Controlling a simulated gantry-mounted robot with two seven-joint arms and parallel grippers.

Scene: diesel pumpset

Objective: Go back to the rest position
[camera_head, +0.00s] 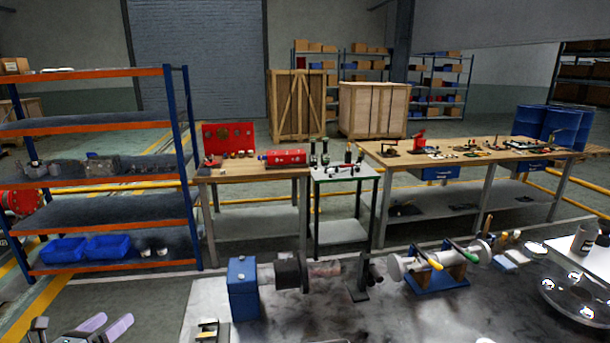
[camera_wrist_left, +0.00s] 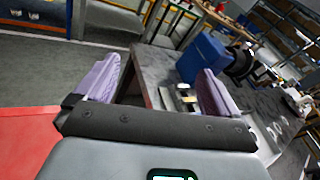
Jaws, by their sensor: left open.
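My left gripper (camera_head: 105,327) shows at the bottom left of the head view, left of the near grey table (camera_head: 330,315). Its two purple fingers are apart, with nothing between them. In the left wrist view the same gripper (camera_wrist_left: 157,86) is open and empty, its fingers spread in front of the table's edge. My right gripper does not show in either view.
On the near table stand a blue block (camera_head: 243,288) with a shaft assembly, and a blue stand (camera_head: 437,278) bearing a pale roller with tools. A blue-and-orange shelf (camera_head: 110,200) stands at the left. Wooden benches (camera_head: 480,150) are behind. Floor between shelf and table is clear.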

